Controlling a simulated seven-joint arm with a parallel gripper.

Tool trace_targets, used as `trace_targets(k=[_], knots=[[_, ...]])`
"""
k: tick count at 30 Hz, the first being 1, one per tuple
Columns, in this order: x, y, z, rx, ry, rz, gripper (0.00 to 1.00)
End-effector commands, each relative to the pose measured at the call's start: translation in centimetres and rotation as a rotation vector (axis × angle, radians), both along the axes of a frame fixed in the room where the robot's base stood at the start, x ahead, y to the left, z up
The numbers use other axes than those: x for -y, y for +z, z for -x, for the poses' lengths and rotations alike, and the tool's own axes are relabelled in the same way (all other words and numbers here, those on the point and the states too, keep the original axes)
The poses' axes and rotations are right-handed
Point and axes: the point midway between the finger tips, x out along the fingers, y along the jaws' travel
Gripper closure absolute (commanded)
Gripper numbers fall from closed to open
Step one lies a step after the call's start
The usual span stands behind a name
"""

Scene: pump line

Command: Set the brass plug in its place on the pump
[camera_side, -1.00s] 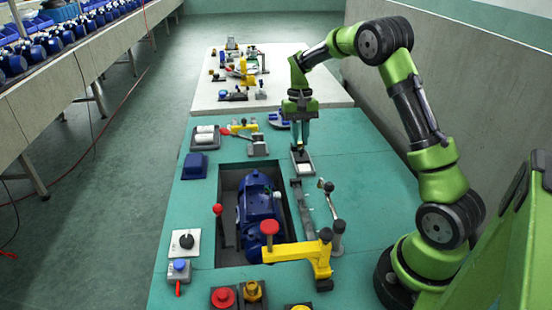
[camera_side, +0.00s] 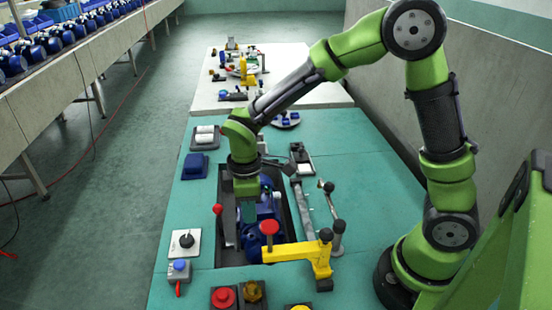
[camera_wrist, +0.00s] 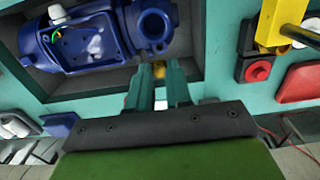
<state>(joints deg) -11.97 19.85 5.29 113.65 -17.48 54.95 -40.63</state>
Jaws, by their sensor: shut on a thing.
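The blue pump (camera_side: 268,208) sits in the dark recess of the teal table, partly hidden behind my gripper in the side view. In the wrist view the pump (camera_wrist: 85,45) lies at upper left, with a round open port facing up at its right end. My gripper (camera_side: 249,221) points down over the pump; it also shows in the wrist view (camera_wrist: 160,70). It is shut on the brass plug (camera_wrist: 159,69), a small yellowish piece between the fingertips, just below the port in the picture and apart from it. The plug is hidden in the side view.
A yellow clamp (camera_side: 300,252) with a red knob (camera_side: 269,227) stands close to the pump's near end. A red-knobbed lever (camera_side: 217,210) stands at the recess's left edge. A small tray (camera_side: 301,158) lies behind right. Bare table is at the right.

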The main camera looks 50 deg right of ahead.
Motion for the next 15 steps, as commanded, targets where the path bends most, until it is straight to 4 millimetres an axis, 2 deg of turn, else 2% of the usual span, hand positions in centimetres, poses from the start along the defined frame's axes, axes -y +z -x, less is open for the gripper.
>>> trace_targets(k=[5, 15], knots=[[0.0, -0.8, 0.0, 0.005, 0.005, -0.008, 1.00], [0.0, -3.6, 0.0, 0.004, 0.002, -0.007, 1.00]])
